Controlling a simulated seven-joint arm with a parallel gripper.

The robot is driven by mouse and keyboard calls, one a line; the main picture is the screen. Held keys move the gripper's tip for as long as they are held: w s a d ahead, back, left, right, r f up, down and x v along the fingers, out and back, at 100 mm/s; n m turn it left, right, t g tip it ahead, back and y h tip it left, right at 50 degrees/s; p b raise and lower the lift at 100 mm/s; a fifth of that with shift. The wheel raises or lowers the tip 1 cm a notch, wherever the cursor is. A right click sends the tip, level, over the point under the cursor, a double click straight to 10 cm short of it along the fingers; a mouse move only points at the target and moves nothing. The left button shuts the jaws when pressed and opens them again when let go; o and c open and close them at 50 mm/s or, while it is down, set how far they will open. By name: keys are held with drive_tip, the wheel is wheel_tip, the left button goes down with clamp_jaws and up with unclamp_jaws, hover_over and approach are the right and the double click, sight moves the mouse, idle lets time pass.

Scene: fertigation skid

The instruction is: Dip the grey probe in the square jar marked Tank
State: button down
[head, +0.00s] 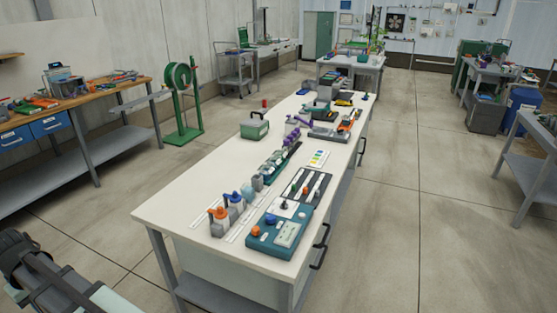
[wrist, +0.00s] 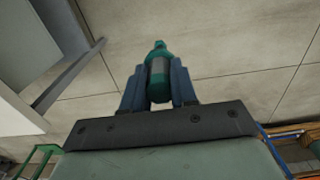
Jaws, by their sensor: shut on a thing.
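In the wrist view my gripper (wrist: 159,85) is shut on a teal and grey cylindrical thing (wrist: 159,68), with one blue finger on each side of it. It has a narrow teal top and a grey band; I cannot tell whether it is the grey probe. Floor shows behind it, with no jar near. In the head view, small jars or bottles stand on the long white table, among them one with an orange top (head: 218,220) and one with a blue top (head: 235,199). Their labels are too small to read, so I cannot tell which is marked Tank.
The white table (head: 190,180) also holds a teal instrument box (head: 289,232), a dark tray with slender things (head: 320,186), a colour card (head: 318,158) and a green-grey case (head: 254,127). The table's left front is clear. A green hose reel (head: 180,78) stands left.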

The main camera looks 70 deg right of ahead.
idle(0.3)
drive_tip(key=shift+r, duration=4.9)
drive_tip(key=s+d+m, duration=0.2)
drive_tip(key=d+m, duration=0.1)
drive_tip(key=d, duration=1.2)
drive_tip(key=s+d+f+m, duration=0.1)
drive_tip(key=s+d+m, duration=0.15)
drive_tip(key=d, duration=1.25)
drive_tip(key=s+d+m, duration=0.2)
drive_tip(key=s+d, duration=0.1)
drive_tip(key=d, duration=1.2)
drive_tip(key=s+d+m, duration=0.2)
drive_tip(key=s+d, duration=0.3)
drive_tip(key=d, duration=0.9)
drive_tip(key=s+d+m, duration=0.2)
drive_tip(key=s+d, duration=0.4)
drive_tip(key=d, duration=0.9)
drive_tip(key=s+d+m, duration=0.2)
drive_tip(key=s+d, duration=0.3)
drive_tip(key=d, duration=0.9)
drive_tip(key=w+d, duration=0.2)
drive_tip(key=d, duration=0.5)
drive_tip(key=w+d+n, duration=0.1)
drive_tip(key=w+d, duration=0.1)
drive_tip(key=d, duration=0.6)
drive_tip(key=shift+w+r, duration=0.4)
drive_tip(key=shift+f+n, duration=0.1)
drive_tip(key=shift+n, duration=0.15)
wheel_tip(320, 180, down, 8)
